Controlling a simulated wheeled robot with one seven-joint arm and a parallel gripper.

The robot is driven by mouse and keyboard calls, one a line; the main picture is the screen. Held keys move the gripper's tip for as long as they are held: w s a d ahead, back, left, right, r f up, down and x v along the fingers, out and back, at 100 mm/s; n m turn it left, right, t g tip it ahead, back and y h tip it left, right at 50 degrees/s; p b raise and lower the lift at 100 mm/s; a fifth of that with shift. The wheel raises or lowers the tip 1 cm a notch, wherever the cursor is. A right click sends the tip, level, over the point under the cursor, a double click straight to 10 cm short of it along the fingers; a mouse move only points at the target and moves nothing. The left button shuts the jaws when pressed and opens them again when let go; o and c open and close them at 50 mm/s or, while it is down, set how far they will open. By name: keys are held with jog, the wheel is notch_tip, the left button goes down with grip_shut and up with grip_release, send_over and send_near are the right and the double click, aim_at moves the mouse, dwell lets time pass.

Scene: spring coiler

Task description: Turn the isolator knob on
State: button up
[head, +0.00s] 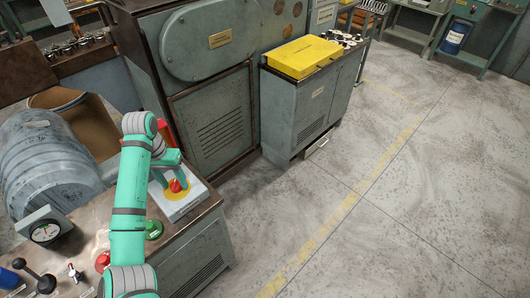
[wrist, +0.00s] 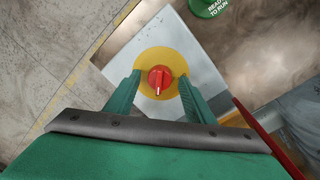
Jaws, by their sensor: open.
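The isolator knob (wrist: 160,77) is a red rotary knob with a white pointer mark, on a round yellow plate (wrist: 160,56) on a pale grey box. In the wrist view its pointer is toward the bottom of the picture. In the head view the red knob (head: 177,186) sits on the box (head: 178,204) at the bench corner, partly hidden by my arm. My gripper (wrist: 155,90) is open above the knob, with one green finger on each side of it. The fingers look apart from the knob; their exact height above it cannot be told.
A green "ready to run" button (wrist: 209,5) is near the box, and it also shows in the head view (head: 154,229). A red button (head: 103,262), a black lever (head: 42,279) and a gauge (head: 46,231) are on the bench. A grey motor (head: 45,160) stands left. Floor at right is clear.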

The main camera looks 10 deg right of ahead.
aim_at(173, 187)
jog(key=n, duration=0.7)
jog(key=shift+s+a, duration=0.1)
jog(key=shift+a, duration=0.05)
jog(key=shift+n+t, duration=0.4)
jog(key=shift+n, duration=1.7)
jog(key=shift+n, duration=0.5)
jog(key=shift+r, duration=0.4)
notch_tip(173, 187, up, 10)
jog(key=w+d+f+m+t+h, duration=0.1)
jog(key=d+f+t+h, duration=0.1)
jog(key=d, duration=0.9)
jog(key=w+d+f+m+t+h, duration=0.1)
jog(key=w+d+f+t+h, duration=0.1)
jog(key=d, duration=0.8)
jog(key=w+d+f+m+t+h, duration=0.1)
jog(key=d+f+m+t+h, duration=0.1)
jog(key=d, duration=0.9)
jog(key=shift+w+d+f+h, duration=0.2)
jog(key=shift+d+f+h, duration=0.1)
jog(key=shift+f+h, duration=0.5)
jog(key=shift+d+r, duration=0.1)
